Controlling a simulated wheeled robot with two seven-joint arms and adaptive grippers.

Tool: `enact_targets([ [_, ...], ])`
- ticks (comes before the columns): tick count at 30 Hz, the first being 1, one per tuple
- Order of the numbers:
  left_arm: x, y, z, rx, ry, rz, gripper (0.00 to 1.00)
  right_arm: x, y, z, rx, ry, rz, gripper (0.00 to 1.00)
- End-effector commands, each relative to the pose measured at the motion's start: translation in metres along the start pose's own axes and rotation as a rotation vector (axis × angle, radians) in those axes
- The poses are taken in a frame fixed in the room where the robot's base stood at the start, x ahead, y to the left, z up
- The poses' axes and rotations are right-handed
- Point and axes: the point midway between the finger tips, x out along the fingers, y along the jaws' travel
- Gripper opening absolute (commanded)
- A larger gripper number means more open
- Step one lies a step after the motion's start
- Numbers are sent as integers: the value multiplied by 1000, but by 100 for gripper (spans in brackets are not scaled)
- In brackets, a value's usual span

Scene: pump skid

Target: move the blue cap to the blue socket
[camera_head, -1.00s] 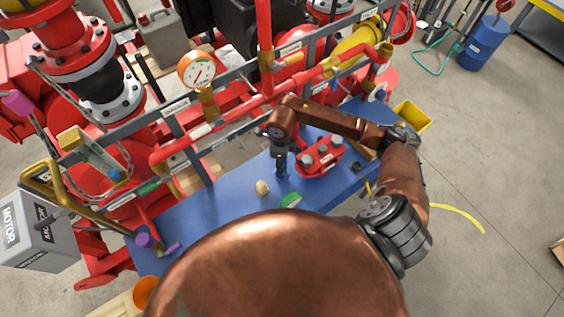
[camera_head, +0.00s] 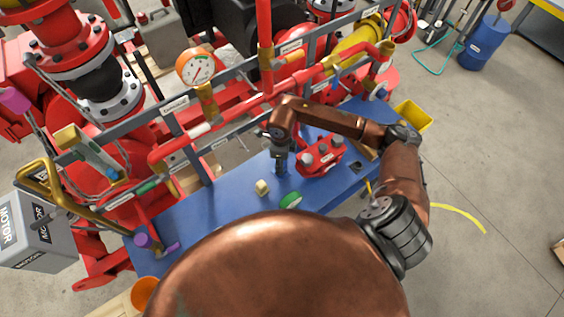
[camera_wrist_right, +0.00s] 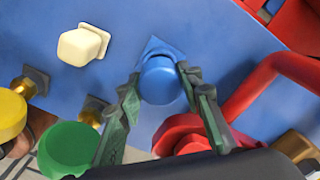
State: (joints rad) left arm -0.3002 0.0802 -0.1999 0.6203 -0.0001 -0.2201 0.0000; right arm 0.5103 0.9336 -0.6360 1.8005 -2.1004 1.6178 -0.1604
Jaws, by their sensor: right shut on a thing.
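The blue cap (camera_wrist_right: 160,82) is round and sits between the two fingers of my right gripper (camera_wrist_right: 166,98) in the right wrist view. The fingers are shut on its sides. A blue diamond-shaped plate (camera_wrist_right: 153,46) shows just behind the cap, against the blue bench; I cannot tell whether cap and plate touch. In the head view my right gripper (camera_head: 280,170) points down at the blue bench (camera_head: 225,200), left of a red block; the cap is not discernible there. My left gripper is not in view.
A cream cap (camera_wrist_right: 82,45) on a square base, a green cap (camera_wrist_right: 68,148) and a yellow cap (camera_wrist_right: 12,115) are nearby. Brass fittings (camera_wrist_right: 95,108) stand between them. A red pipe (camera_wrist_right: 255,85) runs close on the right.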

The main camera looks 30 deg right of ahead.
Motion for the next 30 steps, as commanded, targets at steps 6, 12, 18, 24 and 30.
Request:
enact_targets([
  [6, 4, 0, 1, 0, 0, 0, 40, 5, 0, 0, 0, 0, 0, 4],
  [12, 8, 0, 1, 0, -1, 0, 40, 9, 0, 0, 0, 0, 0, 4],
  [18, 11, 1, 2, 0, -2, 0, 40, 12, 0, 0, 0, 0, 0, 4],
  [24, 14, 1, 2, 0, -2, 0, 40, 16, 0, 0, 0, 0, 0, 4],
  [30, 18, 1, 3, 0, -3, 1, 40, 20, 0, 0, 0, -1, 0, 4],
])
